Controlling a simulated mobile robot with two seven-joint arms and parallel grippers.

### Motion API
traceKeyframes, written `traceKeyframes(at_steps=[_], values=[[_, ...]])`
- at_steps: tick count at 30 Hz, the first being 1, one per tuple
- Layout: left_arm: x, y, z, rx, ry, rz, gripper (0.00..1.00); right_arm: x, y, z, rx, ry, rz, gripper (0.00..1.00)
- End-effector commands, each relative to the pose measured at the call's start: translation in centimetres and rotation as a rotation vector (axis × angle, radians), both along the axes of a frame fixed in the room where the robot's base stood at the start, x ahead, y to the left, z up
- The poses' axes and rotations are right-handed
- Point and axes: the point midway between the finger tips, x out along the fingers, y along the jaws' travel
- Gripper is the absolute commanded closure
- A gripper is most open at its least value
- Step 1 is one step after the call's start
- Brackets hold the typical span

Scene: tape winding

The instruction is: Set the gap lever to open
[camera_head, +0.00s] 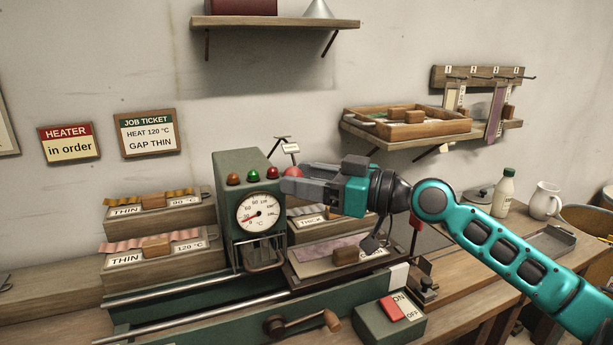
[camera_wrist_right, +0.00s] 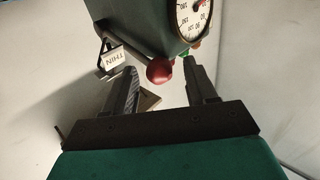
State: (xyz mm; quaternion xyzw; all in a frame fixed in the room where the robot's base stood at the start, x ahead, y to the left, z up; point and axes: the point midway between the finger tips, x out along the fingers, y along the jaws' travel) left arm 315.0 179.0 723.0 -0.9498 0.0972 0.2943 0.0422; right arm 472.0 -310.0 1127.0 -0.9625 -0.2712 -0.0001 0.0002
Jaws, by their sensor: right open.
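The gap lever's red ball knob (camera_head: 293,171) shows at the right side of the green machine head (camera_head: 238,168), partly behind my right gripper. In the right wrist view the red ball (camera_wrist_right: 159,70) lies between the two finger lines, close to the tips. A small white tag reading THIN (camera_head: 291,148) stands just above the knob; it also shows in the wrist view (camera_wrist_right: 113,60). My right gripper (camera_head: 288,184) is open, with its fingers at either side of the ball; I cannot tell whether they touch it. My left gripper is not in view.
The machine head carries a dial (camera_head: 259,213) and three lamps close to my right fingers. A THICK box (camera_head: 314,220) sits below my arm. A crank (camera_head: 302,322) and an ON/OFF switch box (camera_head: 391,318) are in front. A shelf tray (camera_head: 405,122) hangs behind.

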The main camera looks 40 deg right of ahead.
Motion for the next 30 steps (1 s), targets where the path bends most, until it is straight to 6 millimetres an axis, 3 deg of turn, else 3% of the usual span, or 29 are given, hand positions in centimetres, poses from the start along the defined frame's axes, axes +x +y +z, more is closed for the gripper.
traceKeyframes(at_steps=[6, 23, 30], values=[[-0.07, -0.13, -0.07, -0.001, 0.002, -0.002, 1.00, 0.00, 0.00, -0.01, 0.000, 0.000, 0.000, 0.45], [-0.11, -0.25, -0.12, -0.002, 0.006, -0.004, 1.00, -0.01, 0.00, -0.02, -0.001, 0.001, 0.000, 0.99], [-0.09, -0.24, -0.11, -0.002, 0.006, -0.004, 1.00, -0.01, 0.00, -0.03, -0.001, 0.001, 0.000, 1.00]])
